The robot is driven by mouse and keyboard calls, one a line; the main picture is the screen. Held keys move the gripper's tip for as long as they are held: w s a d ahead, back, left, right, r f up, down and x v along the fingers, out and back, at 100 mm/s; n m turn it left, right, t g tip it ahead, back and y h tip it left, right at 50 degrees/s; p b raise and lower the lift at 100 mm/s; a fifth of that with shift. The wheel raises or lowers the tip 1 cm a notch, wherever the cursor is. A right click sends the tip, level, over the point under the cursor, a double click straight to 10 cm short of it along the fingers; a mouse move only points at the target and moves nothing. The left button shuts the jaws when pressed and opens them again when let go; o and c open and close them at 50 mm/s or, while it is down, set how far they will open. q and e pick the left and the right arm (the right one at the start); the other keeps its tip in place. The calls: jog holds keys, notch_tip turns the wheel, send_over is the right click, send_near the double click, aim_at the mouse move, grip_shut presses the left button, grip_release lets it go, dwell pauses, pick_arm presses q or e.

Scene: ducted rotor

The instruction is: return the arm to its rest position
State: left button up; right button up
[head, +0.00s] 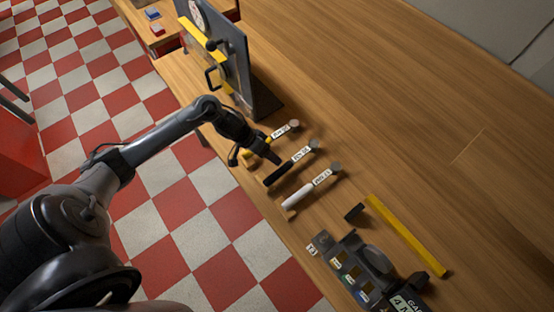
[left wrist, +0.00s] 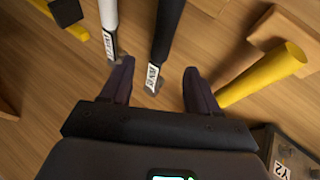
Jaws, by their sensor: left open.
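My left arm (head: 150,145) reaches in from the left over the table's front edge. Its gripper (head: 268,154) is above the row of three labelled tools. In the left wrist view the gripper (left wrist: 157,78) is open, fingers apart. The labelled end of the black-handled tool (left wrist: 165,40) shows between the fingertips, with no grip on it. The white-handled tool (left wrist: 109,18) lies left of it and the yellow-handled tool (left wrist: 265,77) right of it. In the head view the white-handled tool (head: 299,196) is nearest the camera. My right gripper is not in view.
An upright grey panel (head: 236,60) with a yellow strip and a handle stands beyond the tools. A yellow bar (head: 405,235), a small black block (head: 355,211) and a dark tray (head: 350,262) are at lower right. The wooden table (head: 400,110) is clear at right.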

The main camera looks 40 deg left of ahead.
pick_arm(q)
jog(key=d, duration=0.1)
jog(key=d+m+t, duration=0.1)
jog(key=d, duration=0.1)
jog(key=s+d+m, duration=0.1)
jog(key=shift+d+r+t+y, duration=0.2)
jog(key=shift+d+t+y, duration=0.1)
jog(key=shift+d+y, duration=0.1)
jog(key=s+d+m+t+y, duration=0.1)
jog(key=s+d+t+y, duration=0.1)
jog(key=d, duration=0.3)
jog(key=s+d+r+n+g+y, duration=0.1)
jog(key=s+r+g, duration=0.15)
jog(key=s, duration=0.45)
jog(key=s+d+r+g+y, duration=0.1)
jog(key=s+r+y, duration=0.15)
jog(key=s, duration=0.45)
notch_tip(320, 180, up, 20)
jog(key=p, duration=1.9)
jog(key=shift+s+a+g+h, duration=0.2)
jog(key=shift+s+g+h, duration=0.15)
jog(key=shift+s, duration=0.05)
jog(key=shift+r, duration=0.1)
